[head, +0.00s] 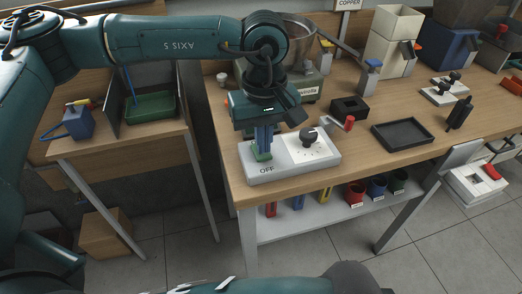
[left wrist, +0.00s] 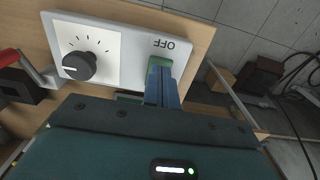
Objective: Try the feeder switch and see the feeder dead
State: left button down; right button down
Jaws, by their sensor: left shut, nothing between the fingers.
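The switch box (head: 290,165) is a pale panel at the near left corner of the wooden bench. It carries a black dial knob (head: 308,137), a green rocker switch (head: 261,150) and the word OFF in front of the rocker. My left gripper (head: 264,152) points down with its blue fingers shut and empty at the green rocker. In the left wrist view the fingertips (left wrist: 160,72) overlap the rocker (left wrist: 158,62); I cannot tell whether they press it. The feeder (head: 308,85), a metal bowl on a grey-green base, stands behind, partly hidden by my arm. My right gripper is not seen.
A red-handled crank (head: 348,123), a black block (head: 350,107) and a black tray (head: 402,134) sit right of the switch box. Coloured bins (head: 376,188) stand on the shelf below. A side table with a green tray (head: 150,108) is at left.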

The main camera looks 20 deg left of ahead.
pick_arm(q)
jog(key=shift+f+b, duration=0.55)
jog(key=shift+f, duration=0.15)
jog(key=shift+r+p, duration=1.85)
jog(key=shift+r, duration=1.7)
